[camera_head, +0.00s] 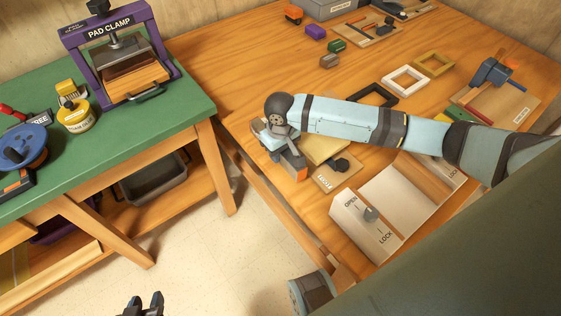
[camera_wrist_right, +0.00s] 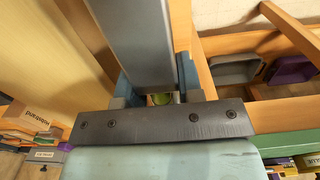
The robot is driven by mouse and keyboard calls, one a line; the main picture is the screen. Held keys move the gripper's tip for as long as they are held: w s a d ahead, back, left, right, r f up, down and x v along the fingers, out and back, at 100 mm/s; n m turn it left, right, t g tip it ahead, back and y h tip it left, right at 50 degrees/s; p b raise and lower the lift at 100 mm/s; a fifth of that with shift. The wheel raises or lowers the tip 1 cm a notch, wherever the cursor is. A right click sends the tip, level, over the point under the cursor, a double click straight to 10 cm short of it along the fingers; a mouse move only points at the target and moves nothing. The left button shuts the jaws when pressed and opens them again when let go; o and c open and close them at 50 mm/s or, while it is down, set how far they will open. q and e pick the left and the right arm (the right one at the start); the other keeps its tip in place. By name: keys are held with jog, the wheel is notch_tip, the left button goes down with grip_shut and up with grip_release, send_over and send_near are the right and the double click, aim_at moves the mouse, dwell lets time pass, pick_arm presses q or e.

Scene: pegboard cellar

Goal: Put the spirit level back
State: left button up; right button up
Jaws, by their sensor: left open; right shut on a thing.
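My right gripper (camera_head: 283,148) is over the left edge of the wooden bench, at the end of the arm reaching in from the right. It is shut on a grey bar with an orange end, which looks like the spirit level (camera_head: 292,163). In the right wrist view the grey bar (camera_wrist_right: 138,45) runs up between the fingers, with a small yellow-green spot near the grip. Its contact with the bench is hidden. Beside it lies a labelled wooden board (camera_head: 326,181) with a black piece on it. My left gripper (camera_head: 145,304) is open and empty over the floor.
A white box marked OPEN and LOCK (camera_head: 352,225) lies nearer on the bench. Small frames (camera_head: 405,82) and a blue tool on a board (camera_head: 492,75) are farther right. A green table (camera_head: 165,118) with a purple pad clamp (camera_head: 80,42) stands left, across a gap.

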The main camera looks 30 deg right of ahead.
aim_at(281, 167)
notch_tip(281, 167, down, 4)
jog(key=shift+f+b, duration=0.1)
jog(key=shift+b, duration=0.3)
pick_arm(q)
jog(key=shift+d+r, duration=0.1)
jog(key=shift+d, duration=0.1)
pick_arm(e)
jog(key=shift+f, duration=0.15)
jog(key=shift+f, duration=0.1)
jog(key=o, duration=1.1)
pick_arm(q)
jog(key=shift+f, duration=0.2)
pick_arm(e)
notch_tip(281, 167, up, 11)
jog(key=shift+r+p, duration=0.2)
jog(key=shift+p, duration=0.8)
jog(key=shift+r, duration=0.45)
pick_arm(q)
jog(key=shift+r, duration=0.5)
